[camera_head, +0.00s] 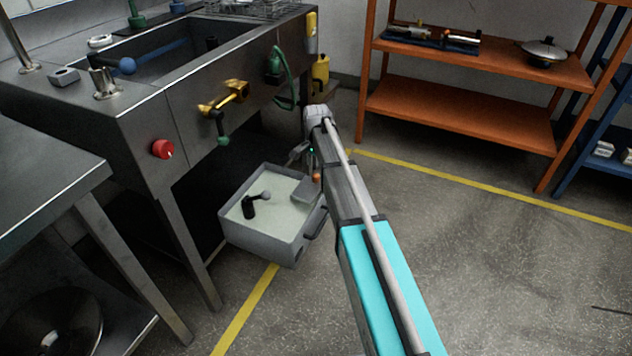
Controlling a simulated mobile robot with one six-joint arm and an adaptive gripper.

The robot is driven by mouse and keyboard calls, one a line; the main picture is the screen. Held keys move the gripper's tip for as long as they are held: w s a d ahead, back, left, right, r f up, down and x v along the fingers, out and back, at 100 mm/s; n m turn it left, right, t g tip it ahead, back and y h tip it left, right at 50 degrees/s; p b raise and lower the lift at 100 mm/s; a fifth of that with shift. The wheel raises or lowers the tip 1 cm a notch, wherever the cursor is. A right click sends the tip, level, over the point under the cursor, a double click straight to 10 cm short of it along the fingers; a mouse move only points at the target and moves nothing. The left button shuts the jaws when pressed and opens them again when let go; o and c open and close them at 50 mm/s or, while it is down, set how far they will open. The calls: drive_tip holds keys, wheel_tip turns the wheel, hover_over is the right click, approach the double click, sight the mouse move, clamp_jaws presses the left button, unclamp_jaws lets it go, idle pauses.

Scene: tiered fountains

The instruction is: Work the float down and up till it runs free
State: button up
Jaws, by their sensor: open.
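A grey open box (262,247) with pale liquid in it hangs or stands below the sink unit's front. In it is a dark upright piece (249,207) with a short arm ending in a small grey ball (266,195); this looks like the float, but I cannot be sure. A grey block (306,192) sits at the box's right corner. My gripper (303,163) points down above that corner, open, to the right of and above the ball, apart from it. My own arm partly hides its fingers. A small orange ball (316,177) shows beside them.
The steel sink unit (130,120) has a red knob (163,149), a brass valve (224,97) and a blue-balled lever (127,66). A steel table (40,180) stands at left. An orange shelf (465,115) stands behind.

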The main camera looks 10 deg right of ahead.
sight(316, 175)
drive_tip(key=shift+f+b, duration=2.4)
drive_tip(key=shift+f, duration=0.25)
clamp_jaws()
